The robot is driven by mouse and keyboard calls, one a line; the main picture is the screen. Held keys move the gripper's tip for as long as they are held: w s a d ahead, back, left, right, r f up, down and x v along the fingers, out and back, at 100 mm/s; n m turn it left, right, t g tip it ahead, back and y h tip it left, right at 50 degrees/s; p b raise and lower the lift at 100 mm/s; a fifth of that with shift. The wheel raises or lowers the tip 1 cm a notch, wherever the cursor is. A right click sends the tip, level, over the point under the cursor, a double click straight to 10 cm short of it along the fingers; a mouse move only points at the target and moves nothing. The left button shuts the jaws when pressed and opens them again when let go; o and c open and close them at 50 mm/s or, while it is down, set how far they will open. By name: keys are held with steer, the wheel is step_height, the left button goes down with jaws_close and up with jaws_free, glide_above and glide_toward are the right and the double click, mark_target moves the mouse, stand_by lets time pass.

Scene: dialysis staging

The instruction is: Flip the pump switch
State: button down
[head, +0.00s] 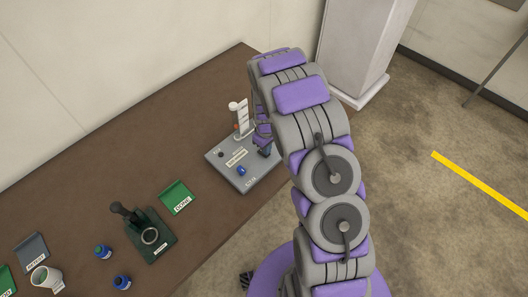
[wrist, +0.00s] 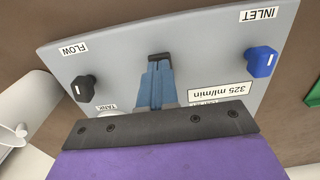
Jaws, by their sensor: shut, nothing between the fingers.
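A grey pump panel (head: 226,168) lies on the brown table; it also shows upside down in the wrist view (wrist: 205,50). It carries a black FLOW knob (wrist: 83,88), a blue INLET knob (wrist: 261,61), and a "325 ml/min" label (wrist: 220,90). The blue knob also shows in the head view (head: 241,171). My gripper (wrist: 160,60) is shut and empty, its blue fingers with dark tips over the middle of the panel. I cannot tell whether the tips touch it. I cannot make out the pump switch; my fingers hide part of the panel.
A white upright cylinder (head: 242,117) stands at the panel's back edge, close to my arm. A green DONE tray (head: 177,197), a dark green stand with a black handle (head: 150,236), blue-capped bottles (head: 103,252) and a white cup (head: 46,279) stand left. Table behind them is clear.

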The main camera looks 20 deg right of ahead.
steer(key=shift+f, duration=0.7)
stand_by(0.4)
steer(key=shift+r, duration=0.1)
steer(key=shift+r+p, duration=0.85)
steer(key=shift+r, duration=2.55)
steer(key=shift+r, duration=0.2)
steer(key=s+a+r+m+g+b, duration=0.1)
steer(key=s+r+m, duration=0.1)
steer(key=s+r, duration=0.95)
steer(key=s+a+r+m+b, duration=0.1)
steer(key=s+a+r+m, duration=0.15)
steer(key=s+r, duration=0.9)
steer(key=s+m, duration=0.1)
steer(key=s, duration=1.3)
steer(key=shift+s+r+g+b, duration=0.35)
steer(key=shift+r+g, duration=0.05)
steer(key=shift+r, duration=0.05)
